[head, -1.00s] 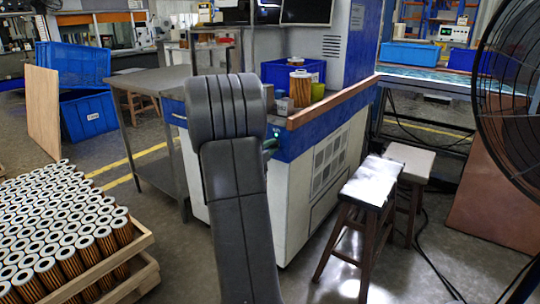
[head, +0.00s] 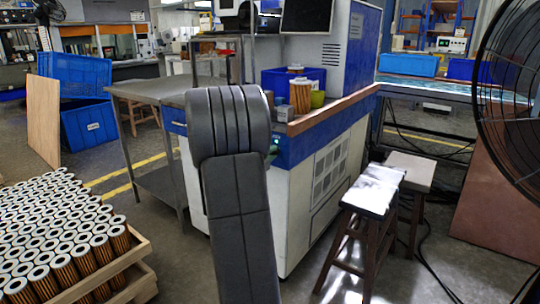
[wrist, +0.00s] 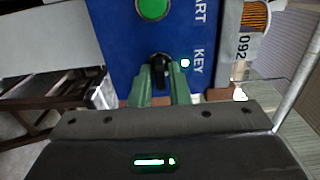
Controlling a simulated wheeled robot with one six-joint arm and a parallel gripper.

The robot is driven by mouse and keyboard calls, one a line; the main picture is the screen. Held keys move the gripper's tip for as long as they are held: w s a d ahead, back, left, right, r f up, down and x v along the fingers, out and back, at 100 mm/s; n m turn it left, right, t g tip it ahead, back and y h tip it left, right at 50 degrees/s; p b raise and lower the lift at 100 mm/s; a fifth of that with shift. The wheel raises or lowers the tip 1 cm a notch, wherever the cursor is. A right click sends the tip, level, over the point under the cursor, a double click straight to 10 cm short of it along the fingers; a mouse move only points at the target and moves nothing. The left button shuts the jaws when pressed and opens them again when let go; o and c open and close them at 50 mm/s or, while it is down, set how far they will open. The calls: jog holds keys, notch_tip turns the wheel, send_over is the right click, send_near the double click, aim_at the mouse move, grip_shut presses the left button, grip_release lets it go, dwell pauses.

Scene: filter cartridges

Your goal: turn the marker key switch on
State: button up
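The marker key switch (wrist: 160,58) is a black knob on a blue panel (wrist: 125,50), beside the printed word KEY in the wrist view. My gripper (wrist: 162,76) has green fingers, one on each side of the knob at the panel face. The fingers stand apart with the dark knob between their tips. I cannot tell whether they press on it. A small white light glows just right of the knob. In the head view my arm hides the switch, and only a bit of green gripper (head: 272,153) shows beside the blue band of the machine.
A green button (wrist: 153,8) sits above the switch. A filter cartridge (wrist: 254,16) stands to the right in the wrist view. In the head view, two stools (head: 372,190) stand right of the machine, a fan (head: 510,90) farther right, and crated cartridges (head: 60,235) at left.

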jog(key=shift+o, duration=1.3)
jog(key=p+v, duration=0.3)
jog(key=v, duration=1)
jog(key=shift+s+a, duration=0.25)
jog(key=shift+s, duration=0.1)
jog(key=shift+w, duration=0.1)
jog(key=b+x, duration=0.3)
jog(key=x, duration=1)
jog(key=shift+w+d, duration=0.3)
